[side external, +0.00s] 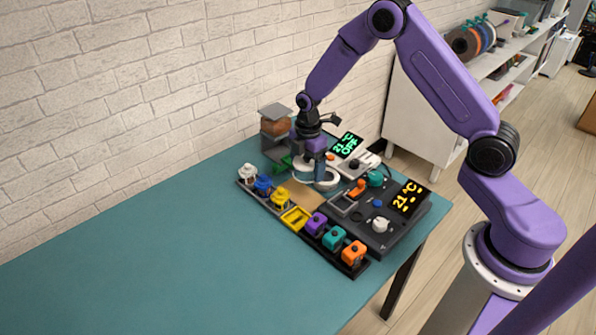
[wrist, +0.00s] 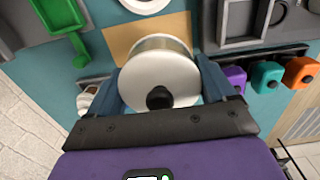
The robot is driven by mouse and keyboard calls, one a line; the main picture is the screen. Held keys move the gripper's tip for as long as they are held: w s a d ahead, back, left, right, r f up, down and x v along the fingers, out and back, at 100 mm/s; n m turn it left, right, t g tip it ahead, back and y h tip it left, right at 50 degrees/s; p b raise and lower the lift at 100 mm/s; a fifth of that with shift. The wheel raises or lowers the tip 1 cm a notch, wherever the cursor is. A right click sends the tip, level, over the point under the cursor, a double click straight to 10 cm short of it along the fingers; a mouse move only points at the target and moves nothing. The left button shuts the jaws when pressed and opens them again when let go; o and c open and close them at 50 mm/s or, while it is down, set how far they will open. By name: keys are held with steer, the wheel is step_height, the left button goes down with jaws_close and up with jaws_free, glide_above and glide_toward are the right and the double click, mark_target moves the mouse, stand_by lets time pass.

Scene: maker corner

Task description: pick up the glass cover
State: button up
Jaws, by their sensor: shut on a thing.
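The glass cover (wrist: 150,70) shows in the wrist view as a round, pale, partly see-through drum with a black knob on the near face. My gripper (wrist: 160,85) has its two blue fingers on either side of it, shut on it. In the side view my gripper (side external: 319,175) is low over the back part of the table, and white round edges show around its fingers. The cover's outline is hard to make out there. I cannot tell from these frames whether it touches what is below it.
A dark rack holds colored pieces, including purple (side external: 316,223) and orange (side external: 354,253). A dark panel with a lit display (side external: 408,197) stands to the right. A tan board (wrist: 118,40) and a green scoop-like part (wrist: 62,18) are close by. The table's left (side external: 130,270) is clear.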

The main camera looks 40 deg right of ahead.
steer(key=s+r, duration=0.4)
steer(key=s, duration=0.4)
steer(key=w+d+f+m, duration=0.2)
steer(key=w+d+f, duration=0.2)
steer(key=w+d, duration=0.45)
steer(key=shift+d+f, duration=0.2)
steer(key=shift+f, duration=2.7)
steer(key=shift+f, duration=0.15)
steer(key=o, duration=0.9)
steer(key=shift+r, duration=3.5)
